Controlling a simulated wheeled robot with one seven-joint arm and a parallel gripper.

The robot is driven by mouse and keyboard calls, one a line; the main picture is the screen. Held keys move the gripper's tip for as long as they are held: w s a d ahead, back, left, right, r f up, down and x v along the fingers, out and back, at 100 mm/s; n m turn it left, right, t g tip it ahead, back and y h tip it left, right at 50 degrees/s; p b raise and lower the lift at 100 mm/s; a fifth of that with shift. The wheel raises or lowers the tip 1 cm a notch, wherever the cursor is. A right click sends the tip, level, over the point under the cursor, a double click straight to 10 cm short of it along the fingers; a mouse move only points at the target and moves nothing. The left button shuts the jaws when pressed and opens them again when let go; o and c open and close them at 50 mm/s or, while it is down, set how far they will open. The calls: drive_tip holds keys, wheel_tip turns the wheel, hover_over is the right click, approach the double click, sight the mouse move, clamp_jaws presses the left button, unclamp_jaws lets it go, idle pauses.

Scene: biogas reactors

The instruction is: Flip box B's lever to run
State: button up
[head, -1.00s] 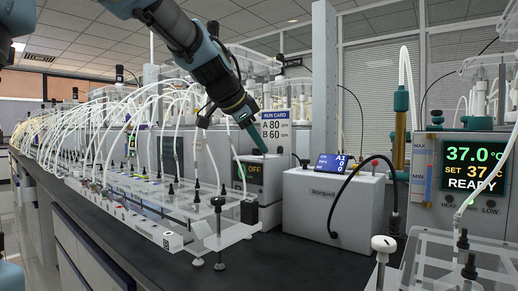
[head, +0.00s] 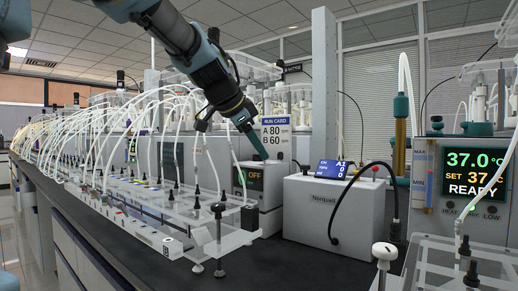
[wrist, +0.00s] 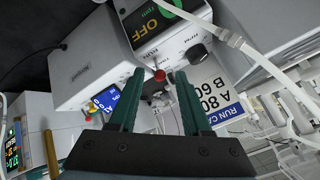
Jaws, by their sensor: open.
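A grey box with a dark screen reading OFF (head: 254,177) stands on the bench; no letter B is readable on it. My gripper (head: 257,146) is over its top, pointing down, fingers apart and empty. In the wrist view my gripper (wrist: 160,75) shows both green fingers spread. A small red ball knob (wrist: 159,75), which looks like a lever tip, shows between them; I cannot tell whether a finger touches it. The OFF screen (wrist: 163,14) shows beyond the fingertips. The lever is hidden in the head view.
A white Norquell box (head: 320,212) with a blue display stands close on the right, a black cable at its side. A run card (head: 275,135) reading A 80, B 60 stands behind. Clear racks with tubes (head: 190,210) crowd the left. Dark bench is bare in front.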

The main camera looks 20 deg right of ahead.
drive_tip(key=v, duration=1)
drive_tip(key=shift+a, duration=0.15)
